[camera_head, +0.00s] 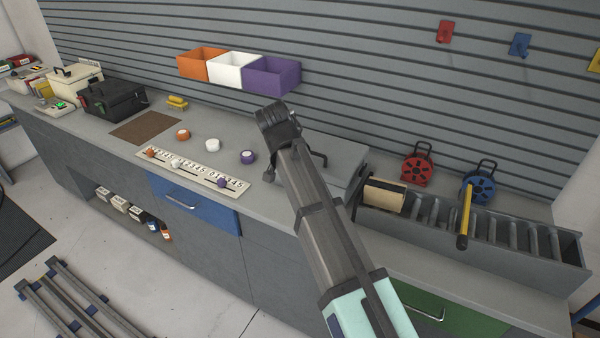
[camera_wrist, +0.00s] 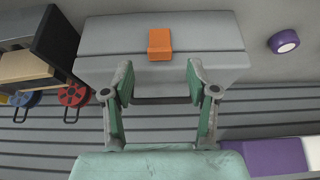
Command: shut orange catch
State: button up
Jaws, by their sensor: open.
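A grey case (camera_wrist: 105,45) fills the upper middle of the wrist view. An orange catch (camera_wrist: 160,44) sits on it, near the top centre. I cannot tell from this angle how far the catch is folded. My gripper (camera_wrist: 159,82) is open and empty, with its two green-and-dark fingers spread over the case. The catch lies between the finger lines in the picture, above the fingertips and apart from them. In the camera_head view the same grey case (camera_head: 346,153) stands on the bench behind my arm; the catch is hidden there.
A roller tray (camera_head: 500,240) with a cardboard box (camera_head: 384,195) and red (camera_head: 416,167) and blue (camera_head: 478,186) reels are right of the case. Coloured pucks and a number strip (camera_head: 205,172) lie left. Orange, white and purple bins (camera_head: 270,76) hang on the wall behind.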

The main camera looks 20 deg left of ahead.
jog(key=v, duration=0.6)
jog(key=shift+s+r, duration=0.2)
jog(key=shift+r, duration=0.15)
jog(key=shift+a, duration=0.1)
